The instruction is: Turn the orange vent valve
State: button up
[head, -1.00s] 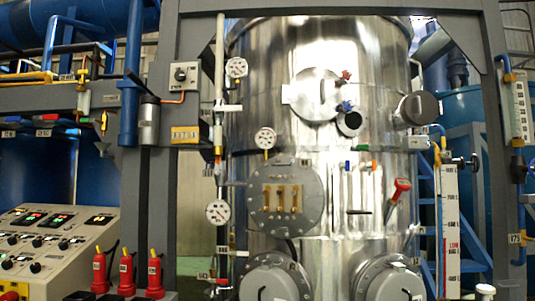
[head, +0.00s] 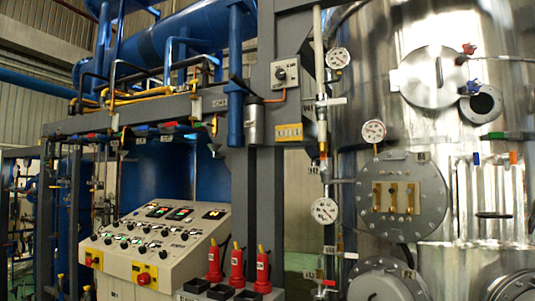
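A small orange handle (head: 513,158) stands upright on the shiny steel vessel (head: 400,35) at the right of the head view. A blue handle (head: 476,158) is to its left. A small orange-yellow upright piece (head: 214,125) is also on the grey rack at the left, beside a blue handle (head: 190,126) and a red handle (head: 168,124). I cannot tell from the labels which of these is the vent valve. My gripper is not in view.
A sloped control panel (head: 155,240) stands at lower left, with several red bottles (head: 238,268) to its right. A grey post (head: 265,180) separates the rack from the vessel. Gauges (head: 325,210) line a thin vertical pipe. Floor room is mostly out of view.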

aim_at(323, 156)
jog(key=u, duration=0.35)
jog(key=i, duration=1.25)
jog(key=z, duration=0.45)
